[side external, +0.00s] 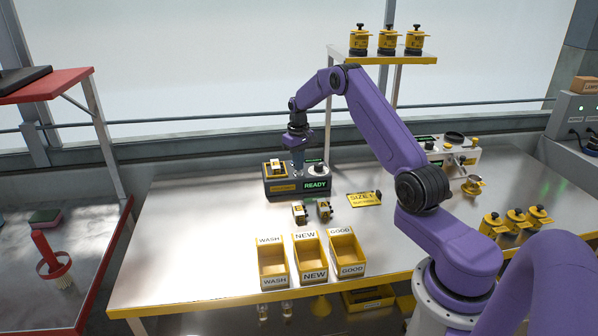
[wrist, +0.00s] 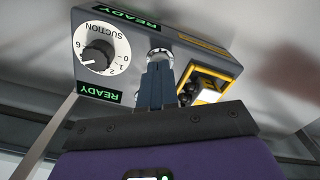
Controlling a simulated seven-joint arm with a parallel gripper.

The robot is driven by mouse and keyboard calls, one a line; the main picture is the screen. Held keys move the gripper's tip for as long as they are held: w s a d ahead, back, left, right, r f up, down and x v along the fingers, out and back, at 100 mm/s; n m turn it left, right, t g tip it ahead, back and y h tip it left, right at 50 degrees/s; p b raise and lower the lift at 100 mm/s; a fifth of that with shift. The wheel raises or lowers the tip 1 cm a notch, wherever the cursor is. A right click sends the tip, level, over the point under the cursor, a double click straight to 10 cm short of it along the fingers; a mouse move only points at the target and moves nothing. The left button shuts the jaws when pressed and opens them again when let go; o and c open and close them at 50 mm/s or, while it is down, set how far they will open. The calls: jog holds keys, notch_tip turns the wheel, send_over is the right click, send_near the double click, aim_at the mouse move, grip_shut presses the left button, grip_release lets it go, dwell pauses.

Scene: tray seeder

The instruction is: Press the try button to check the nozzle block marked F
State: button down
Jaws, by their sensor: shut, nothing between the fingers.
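The grey tester (side external: 283,190) stands on the bench with a lit READY display (side external: 316,185). In the wrist view the tester (wrist: 135,40) shows a SUCTION dial (wrist: 98,48) and a round metallic button (wrist: 160,53). My gripper (side external: 298,168) points down over the tester's middle. In the wrist view my closed fingers (wrist: 157,72) hold nothing and their tips are at the button; I cannot tell whether they touch it. A yellow-framed holder (wrist: 207,88) with a block in it sits beside the fingers, also seen in the side view (side external: 277,168). I cannot read the block's mark.
Bins WASH (side external: 274,282), NEW (side external: 313,275) and GOOD (side external: 350,269) stand at the front edge. Yellow-topped pots (side external: 515,222) stand at right.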

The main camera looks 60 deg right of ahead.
jog(key=shift+f, duration=0.5)
dwell(0.3)
notch_tip(320, 180, up, 8)
dwell(1.0)
jog(key=shift+a, duration=0.1)
